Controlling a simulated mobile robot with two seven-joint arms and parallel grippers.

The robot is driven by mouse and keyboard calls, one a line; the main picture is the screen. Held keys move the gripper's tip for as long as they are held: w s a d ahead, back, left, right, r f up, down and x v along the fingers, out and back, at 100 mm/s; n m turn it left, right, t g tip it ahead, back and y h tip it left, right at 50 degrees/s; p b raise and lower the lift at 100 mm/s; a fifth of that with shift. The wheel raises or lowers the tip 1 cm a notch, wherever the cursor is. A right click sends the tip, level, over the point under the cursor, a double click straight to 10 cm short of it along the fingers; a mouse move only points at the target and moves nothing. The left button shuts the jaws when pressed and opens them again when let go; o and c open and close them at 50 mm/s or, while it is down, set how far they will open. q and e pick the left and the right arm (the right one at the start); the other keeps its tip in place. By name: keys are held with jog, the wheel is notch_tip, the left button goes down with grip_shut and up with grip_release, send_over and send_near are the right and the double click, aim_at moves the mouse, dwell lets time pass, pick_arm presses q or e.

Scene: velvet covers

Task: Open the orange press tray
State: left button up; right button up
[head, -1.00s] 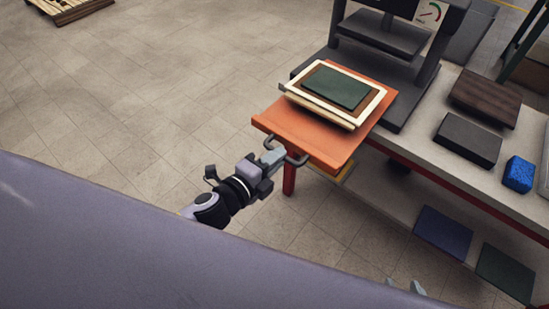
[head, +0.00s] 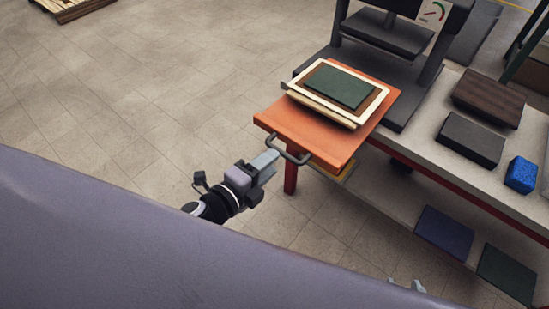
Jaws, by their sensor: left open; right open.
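The orange press tray (head: 340,147) sticks out from the front of the dark press (head: 396,75) over the floor. A grey handle (head: 287,150) runs along its front edge. A cream frame with brown and dark green layers (head: 342,88) lies on the tray. My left gripper (head: 266,163) is open and empty, just left of and below the handle, apart from it. Only a pale tip of my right gripper (head: 415,286) shows at the bottom edge; the rest is hidden.
The bench (head: 420,150) carries a black block (head: 470,139), a brown wooden block (head: 488,97) and a blue sponge-like block (head: 520,174). A lower shelf holds dark blue (head: 444,231) and dark green (head: 507,272) panels. The floor left of the tray is clear.

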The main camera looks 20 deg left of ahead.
pick_arm(q)
jog(key=shift+v, duration=1.85)
jog(key=s+a+f+n+g+y+p, duration=0.1)
jog(key=s+a+f+n+g+p, duration=0.1)
jog(key=n, duration=0.8)
jog(key=s+a+f+n+g+y+p, duration=0.2)
jog(key=s+f+n, duration=0.3)
jog(key=s+n, duration=0.2)
jog(key=n, duration=0.2)
jog(key=shift+s+f+n+p, duration=0.15)
jog(key=shift+s+n+p, duration=0.15)
jog(key=shift+n+p, duration=0.1)
